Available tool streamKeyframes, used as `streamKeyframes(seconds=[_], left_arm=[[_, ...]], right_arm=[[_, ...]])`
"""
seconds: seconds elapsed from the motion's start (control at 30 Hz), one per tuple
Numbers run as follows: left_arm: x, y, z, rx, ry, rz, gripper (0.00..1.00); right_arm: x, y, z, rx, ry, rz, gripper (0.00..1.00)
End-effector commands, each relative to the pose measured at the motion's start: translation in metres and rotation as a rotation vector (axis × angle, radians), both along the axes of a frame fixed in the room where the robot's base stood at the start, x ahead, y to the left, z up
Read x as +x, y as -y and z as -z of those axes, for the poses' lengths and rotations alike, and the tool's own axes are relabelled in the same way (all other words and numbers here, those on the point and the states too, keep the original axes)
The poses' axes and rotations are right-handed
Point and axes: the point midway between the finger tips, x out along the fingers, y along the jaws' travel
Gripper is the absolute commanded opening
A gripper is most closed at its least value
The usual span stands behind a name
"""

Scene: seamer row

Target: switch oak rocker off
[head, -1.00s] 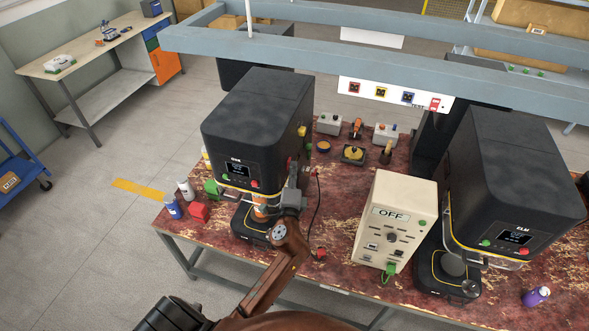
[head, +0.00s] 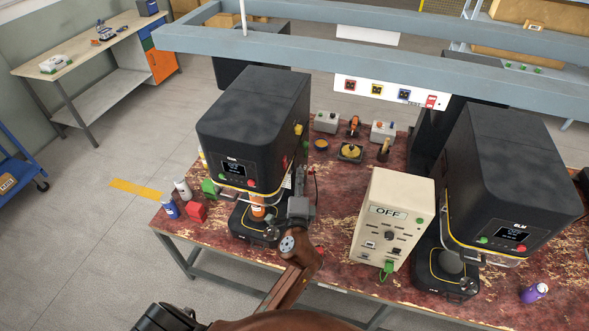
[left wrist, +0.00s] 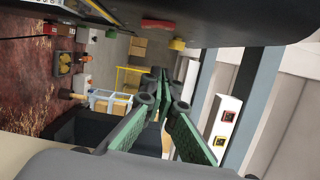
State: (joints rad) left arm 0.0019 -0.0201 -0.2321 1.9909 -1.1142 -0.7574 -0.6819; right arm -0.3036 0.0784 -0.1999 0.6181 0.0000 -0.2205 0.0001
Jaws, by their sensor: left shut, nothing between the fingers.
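The oak seamer (head: 253,115) is the black machine at left centre of the head view, with "OAK" on its front panel. A small red part (head: 285,161) on its right side looks like the rocker; its position cannot be read. In the left wrist view a red part (left wrist: 158,24) sticks out from the dark machine side. My left gripper (head: 300,176) is beside the machine's right side, small and partly blended with it in the head view. In the left wrist view its green-padded fingers (left wrist: 160,84) are shut and empty, apart from the red part. My right gripper is not in view.
A cream box marked OFF (head: 394,222) stands right of my arm, and the elm seamer (head: 510,180) beyond it. A grey overhead frame (head: 350,57) crosses above.

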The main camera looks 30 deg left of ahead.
Motion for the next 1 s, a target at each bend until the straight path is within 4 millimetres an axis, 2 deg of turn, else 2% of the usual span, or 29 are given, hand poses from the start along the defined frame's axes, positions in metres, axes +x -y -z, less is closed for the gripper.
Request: streamKeyframes(seconds=[0.03,0.2,0.4,1.0], left_arm=[[-0.011,0.006,0.002,-0.002,0.001,0.002,0.00],[-0.039,0.019,0.000,-0.002,0.001,0.003,0.00],[-0.057,0.028,-0.002,0.000,0.002,0.003,0.00],[-0.060,0.029,-0.003,0.000,0.002,0.003,0.00]], right_arm=[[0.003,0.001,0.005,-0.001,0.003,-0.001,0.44],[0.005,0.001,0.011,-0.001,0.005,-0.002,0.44],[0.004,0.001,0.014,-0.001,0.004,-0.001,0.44],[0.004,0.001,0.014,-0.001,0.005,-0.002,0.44]])
